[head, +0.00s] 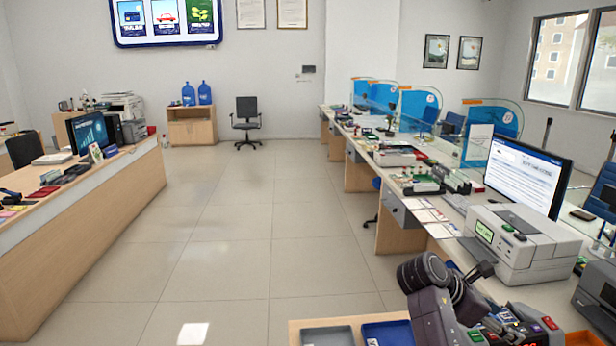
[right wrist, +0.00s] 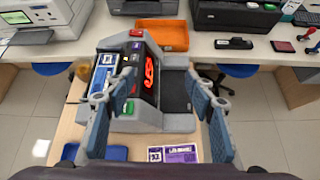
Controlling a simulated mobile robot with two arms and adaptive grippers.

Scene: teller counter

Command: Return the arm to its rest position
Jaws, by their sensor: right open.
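Below and beyond the fingers is a grey machine (right wrist: 178,92) with a dark panel and a glowing red mark. I cannot tell how high the fingers are above it. My left arm and gripper are not in view.
A white printer-like machine (head: 522,246) and a monitor (head: 527,177) stand right of the arm. A blue tray (head: 388,334) and a grey tray (head: 328,336) lie at the near edge. An orange tray (right wrist: 162,35) is behind the grey machine. The floor (head: 225,235) between the counters is clear.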

